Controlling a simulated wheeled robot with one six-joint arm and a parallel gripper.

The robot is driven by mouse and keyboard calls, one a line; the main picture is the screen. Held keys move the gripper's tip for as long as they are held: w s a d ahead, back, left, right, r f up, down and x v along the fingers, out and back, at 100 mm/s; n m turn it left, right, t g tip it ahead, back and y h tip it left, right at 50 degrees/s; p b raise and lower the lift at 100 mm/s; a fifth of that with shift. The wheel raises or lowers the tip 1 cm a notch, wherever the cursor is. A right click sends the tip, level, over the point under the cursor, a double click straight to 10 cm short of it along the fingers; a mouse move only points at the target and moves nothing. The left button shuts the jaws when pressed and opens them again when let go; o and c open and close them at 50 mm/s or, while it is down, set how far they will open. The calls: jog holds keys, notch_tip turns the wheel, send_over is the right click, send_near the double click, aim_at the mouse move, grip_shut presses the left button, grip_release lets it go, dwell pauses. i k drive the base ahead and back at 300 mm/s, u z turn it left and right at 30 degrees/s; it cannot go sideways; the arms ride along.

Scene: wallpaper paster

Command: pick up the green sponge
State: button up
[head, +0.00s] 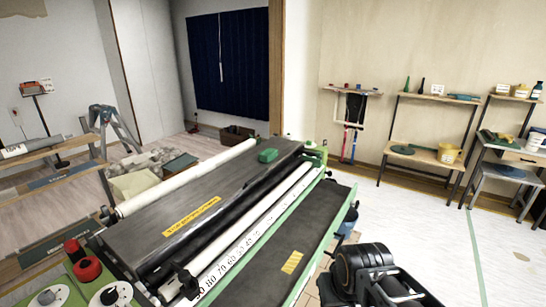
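A small green block (267,155), which looks like the green sponge, lies on the dark top of the wallpaper pasting machine (190,212), near its far right end. Nothing touches it from above and its top and near side show. Black links of my arm show at the bottom right, well apart from the sponge and on the near side of the machine. I cannot make out the fingers of my gripper.
White rollers and a numbered scale run along the machine; a dark, green-edged tray (285,245) juts out toward me. Red and white knobs sit at its near left end. Shelves (430,140) with tubs and bottles stand at the right wall. White floor (440,225) is clear between.

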aim_at(267, 155)
jog(key=z, duration=1.25)
jog(key=i, duration=2.95)
jog(key=u, duration=1.85)
